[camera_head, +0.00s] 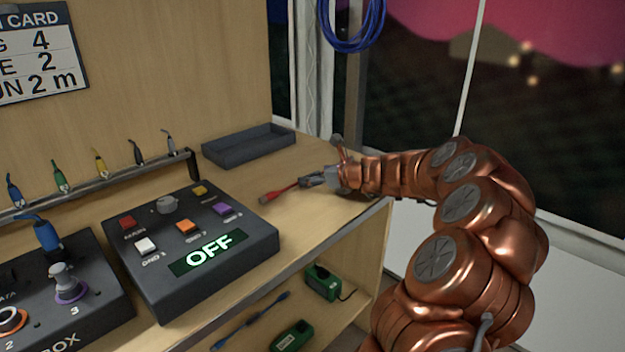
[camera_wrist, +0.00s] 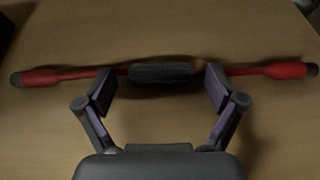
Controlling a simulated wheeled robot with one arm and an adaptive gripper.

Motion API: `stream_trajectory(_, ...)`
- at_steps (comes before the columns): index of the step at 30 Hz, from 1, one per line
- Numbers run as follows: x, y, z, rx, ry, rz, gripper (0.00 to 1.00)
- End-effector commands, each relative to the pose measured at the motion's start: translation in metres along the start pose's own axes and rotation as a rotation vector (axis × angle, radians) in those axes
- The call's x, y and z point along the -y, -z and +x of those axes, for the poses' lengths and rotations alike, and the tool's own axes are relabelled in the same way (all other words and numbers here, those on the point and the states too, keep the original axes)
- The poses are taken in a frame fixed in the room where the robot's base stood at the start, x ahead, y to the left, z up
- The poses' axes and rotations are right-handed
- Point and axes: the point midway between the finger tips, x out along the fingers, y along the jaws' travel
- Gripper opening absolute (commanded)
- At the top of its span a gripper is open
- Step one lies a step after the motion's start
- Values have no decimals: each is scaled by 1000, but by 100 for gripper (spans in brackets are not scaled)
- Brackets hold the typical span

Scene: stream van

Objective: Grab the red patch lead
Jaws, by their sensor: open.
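The red patch lead (camera_wrist: 268,70) lies on the wooden bench top. In the wrist view it runs left to right across the upper part, with a dark grey block (camera_wrist: 160,72) at its middle and a red plug at each end. My gripper (camera_wrist: 160,88) is open and empty of a firm hold. Its two fingers stand apart on either side of the dark block, close to the lead. I cannot tell whether they touch it. In the head view my gripper (camera_head: 312,180) is low over the bench.
A dark empty tray (camera_head: 248,146) stands behind the lead. A control box (camera_head: 190,250) reading OFF is to the left. A rail holds several coloured leads. Green devices (camera_head: 322,284) and a blue lead (camera_head: 250,320) lie on the shelf below. A blue cable coil (camera_head: 352,30) hangs above.

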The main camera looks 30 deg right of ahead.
Motion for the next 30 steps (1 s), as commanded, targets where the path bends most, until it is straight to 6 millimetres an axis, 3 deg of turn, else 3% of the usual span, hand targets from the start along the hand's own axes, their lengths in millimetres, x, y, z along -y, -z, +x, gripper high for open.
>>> stream_trajectory(7,0,0,1,0,0,0,93)
stream_trajectory(26,0,1,1,-2,0,0,27)
stream_trajectory(30,0,1,1,-2,0,0,25)
